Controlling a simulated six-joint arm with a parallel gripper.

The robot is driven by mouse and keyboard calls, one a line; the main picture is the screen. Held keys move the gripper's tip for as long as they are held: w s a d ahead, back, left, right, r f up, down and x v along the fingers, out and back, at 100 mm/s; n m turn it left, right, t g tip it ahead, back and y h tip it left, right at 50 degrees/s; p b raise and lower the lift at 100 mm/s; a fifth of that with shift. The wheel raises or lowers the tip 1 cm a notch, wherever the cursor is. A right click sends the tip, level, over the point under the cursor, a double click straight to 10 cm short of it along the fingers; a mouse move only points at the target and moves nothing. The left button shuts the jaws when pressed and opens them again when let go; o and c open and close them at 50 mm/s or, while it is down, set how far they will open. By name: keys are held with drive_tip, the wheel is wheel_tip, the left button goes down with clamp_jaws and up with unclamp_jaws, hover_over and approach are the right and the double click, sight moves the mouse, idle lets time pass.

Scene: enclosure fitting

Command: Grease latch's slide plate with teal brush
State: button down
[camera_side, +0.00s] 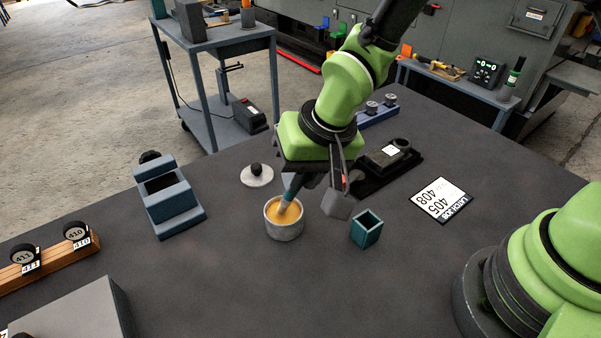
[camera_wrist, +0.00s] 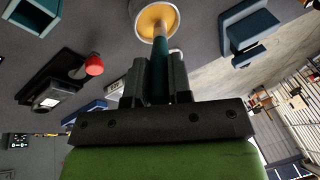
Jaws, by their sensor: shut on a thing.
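My gripper (camera_side: 306,178) is shut on the teal brush (camera_side: 293,187), whose handle also shows between the fingers in the wrist view (camera_wrist: 176,72). The brush is tilted, and its lower end is inside the round grey pot (camera_side: 283,232) of yellow-orange grease (camera_side: 282,212). The pot also shows at the top of the wrist view (camera_wrist: 177,20). The black-based device (camera_side: 386,166) behind and right of my gripper looks like the latch. In the wrist view it has a grey body and a red knob (camera_wrist: 94,65). Its slide plate is not clearly visible.
An open teal holder (camera_side: 366,230) stands right of the pot. A pale lid with a black knob (camera_side: 257,174) lies behind it. A blue-grey block (camera_side: 168,199) stands left. A printed plate (camera_side: 442,200) lies right. The front middle of the table is clear.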

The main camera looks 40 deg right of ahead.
drive_tip(key=shift+r, duration=3.25)
drive_tip(key=s+d+n+y, duration=0.1)
drive_tip(key=s+d+n, duration=0.25)
drive_tip(key=d, duration=1.25)
drive_tip(key=w+d+r+h, duration=0.1)
drive_tip(key=w+d+r, duration=0.35)
drive_tip(key=d, duration=0.65)
drive_tip(key=shift+a+f, duration=0.1)
drive_tip(key=shift+f, duration=1.85)
